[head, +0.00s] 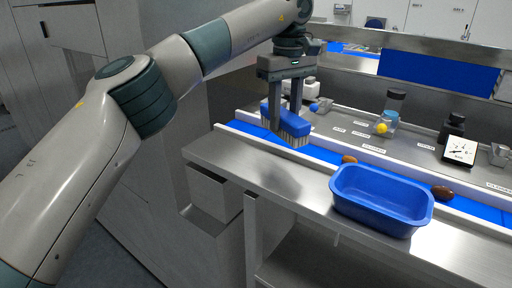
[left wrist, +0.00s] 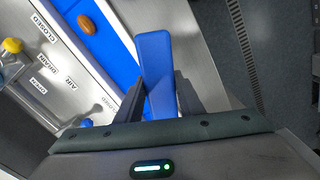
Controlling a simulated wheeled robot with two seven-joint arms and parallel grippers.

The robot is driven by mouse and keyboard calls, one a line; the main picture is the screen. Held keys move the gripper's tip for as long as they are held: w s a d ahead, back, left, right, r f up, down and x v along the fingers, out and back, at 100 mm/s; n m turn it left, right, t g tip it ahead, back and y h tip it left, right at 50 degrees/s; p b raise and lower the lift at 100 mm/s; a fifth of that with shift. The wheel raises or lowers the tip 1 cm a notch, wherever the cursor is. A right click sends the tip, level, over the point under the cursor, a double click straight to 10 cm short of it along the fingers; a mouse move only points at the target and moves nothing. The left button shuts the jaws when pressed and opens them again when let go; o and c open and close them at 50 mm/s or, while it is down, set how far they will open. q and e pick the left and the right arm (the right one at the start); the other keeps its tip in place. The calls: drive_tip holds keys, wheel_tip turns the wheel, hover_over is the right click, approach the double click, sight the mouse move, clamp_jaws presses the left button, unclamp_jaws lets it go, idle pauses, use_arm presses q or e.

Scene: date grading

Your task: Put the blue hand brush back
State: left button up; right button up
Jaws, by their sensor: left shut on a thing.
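The blue hand brush (head: 294,127) with pale bristles hangs in my left gripper (head: 284,122), above the left end of the blue conveyor belt and its near edge. The left gripper is shut on it, with a finger on each side. In the left wrist view the brush (left wrist: 156,70) shows as a long blue bar between the two fingers (left wrist: 155,100). Its bristles are hidden there. My right gripper is in neither view.
A blue tub (head: 382,199) stands on the steel table's front edge. Brown dates (head: 443,193) lie on the belt (head: 330,155). Open floor lies front left.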

use_arm(q)
drive_tip(key=a+f, duration=0.1)
drive_tip(key=a, duration=0.1)
drive_tip(key=a+f+p, duration=0.1)
drive_tip(key=a, duration=0.1)
drive_tip(key=a+f, duration=0.1)
drive_tip(key=a, duration=0.1)
drive_tip(key=shift+s+f+p, duration=0.2)
drive_tip(key=shift+s+p, duration=0.1)
drive_tip(key=shift+p, duration=0.05)
drive_tip(key=shift+a+f, duration=0.3)
drive_tip(key=shift+a, duration=0.1)
drive_tip(key=shift+d, duration=0.1)
drive_tip(key=shift+f+p, duration=0.35)
drive_tip(key=shift+p, duration=0.05)
wheel_tip(320, 180, down, 3)
drive_tip(key=shift+r+p, duration=0.1)
drive_tip(key=shift+p, duration=0.75)
drive_tip(key=shift+f, duration=0.2)
